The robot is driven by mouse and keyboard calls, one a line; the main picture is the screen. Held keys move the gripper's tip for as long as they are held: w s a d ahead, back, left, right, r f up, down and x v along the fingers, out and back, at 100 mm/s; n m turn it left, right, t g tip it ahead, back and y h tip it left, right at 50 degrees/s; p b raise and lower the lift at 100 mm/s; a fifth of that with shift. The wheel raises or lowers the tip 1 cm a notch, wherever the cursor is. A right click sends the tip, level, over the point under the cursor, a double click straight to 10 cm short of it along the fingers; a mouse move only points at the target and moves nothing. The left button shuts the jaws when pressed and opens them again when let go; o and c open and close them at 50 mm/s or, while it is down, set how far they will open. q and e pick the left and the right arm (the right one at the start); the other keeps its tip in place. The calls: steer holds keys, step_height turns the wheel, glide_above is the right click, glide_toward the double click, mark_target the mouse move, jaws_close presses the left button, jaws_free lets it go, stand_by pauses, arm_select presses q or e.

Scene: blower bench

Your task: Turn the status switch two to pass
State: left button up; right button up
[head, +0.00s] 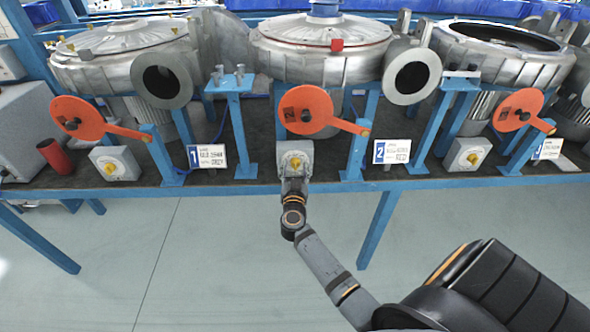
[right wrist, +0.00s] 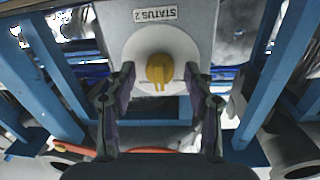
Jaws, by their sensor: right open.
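The status switch two is a grey box (head: 295,150) on the bench below the middle blower, with a yellow knob (head: 295,163). In the right wrist view the yellow knob (right wrist: 160,70) sits on a round white plate, under an upside-down "STATUS 2" label (right wrist: 155,14). The knob's slotted end points down in that view. My right gripper (head: 293,182) is at the front of the box. In the right wrist view my right gripper (right wrist: 159,78) is open, one finger on each side of the knob, with gaps visible. My left gripper is not in view.
Similar switch boxes stand at left (head: 115,163) and right (head: 467,154). Orange discs on arms (head: 305,109) hang before the blowers. Number cards (head: 392,151) and blue bench legs (head: 378,230) are nearby. The floor in front is clear.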

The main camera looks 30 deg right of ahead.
steer(key=shift+c, duration=1.1)
jaws_close()
steer(key=shift+r+m+p, duration=0.25)
steer(key=shift+m+p, duration=0.65)
steer(key=shift+p, duration=0.25)
steer(key=shift+m+p, duration=0.65)
steer(key=shift+m, duration=0.15)
steer(key=m+p, duration=0.1)
steer(key=m, duration=0.2)
steer(key=shift+f+y+p, duration=0.1)
steer(key=shift+y+p, duration=0.2)
steer(key=shift+p, duration=0.05)
arm_select(q)
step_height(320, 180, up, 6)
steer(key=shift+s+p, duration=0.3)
steer(key=shift+p, duration=0.1)
arm_select(e)
steer(key=shift+m, duration=1.1)
steer(key=shift+f, duration=0.1)
